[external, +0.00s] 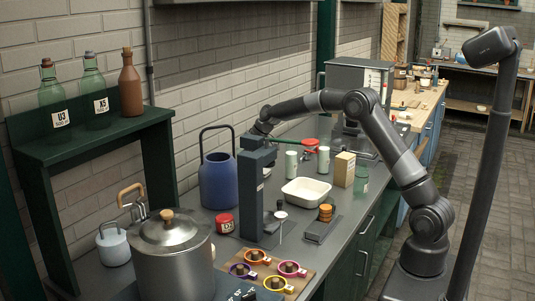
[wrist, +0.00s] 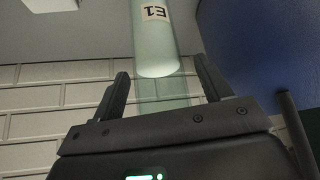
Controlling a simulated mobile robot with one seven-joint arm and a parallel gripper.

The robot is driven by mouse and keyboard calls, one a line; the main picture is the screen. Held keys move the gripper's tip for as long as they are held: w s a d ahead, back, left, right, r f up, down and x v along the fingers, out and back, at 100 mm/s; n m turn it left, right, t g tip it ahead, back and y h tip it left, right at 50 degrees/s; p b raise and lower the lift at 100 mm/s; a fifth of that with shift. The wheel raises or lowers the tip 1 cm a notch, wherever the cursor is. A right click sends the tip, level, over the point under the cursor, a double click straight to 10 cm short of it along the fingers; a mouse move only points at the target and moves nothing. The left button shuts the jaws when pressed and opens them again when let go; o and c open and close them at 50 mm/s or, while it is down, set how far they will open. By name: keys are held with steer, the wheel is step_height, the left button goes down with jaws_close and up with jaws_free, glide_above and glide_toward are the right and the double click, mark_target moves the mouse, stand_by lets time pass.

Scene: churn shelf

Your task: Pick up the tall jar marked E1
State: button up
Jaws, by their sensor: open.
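The tall jar marked E1 (wrist: 158,40) is pale green and shows at the top middle of the wrist view, its label upside down. My gripper (wrist: 160,68) is open, with one finger left and one right of the jar's near end in that picture. The fingers do not touch the jar, and nothing is between them that I can tell is held. In the external view my gripper is mostly hidden behind the dark upright device (external: 257,200).
A blue handled pitcher (external: 218,181) stands left of the device; its blue side also fills the right of the wrist view (wrist: 265,45). A white tray (external: 306,199), a cream box (external: 344,169) and a red tin (external: 225,223) are nearby. A steel pot (external: 174,265) is in front.

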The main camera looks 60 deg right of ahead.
steer(key=shift+w+a+f, duration=0.1)
steer(key=shift+w+f, duration=0.15)
steer(key=shift+f, duration=0.15)
jaws_close()
stand_by(0.5)
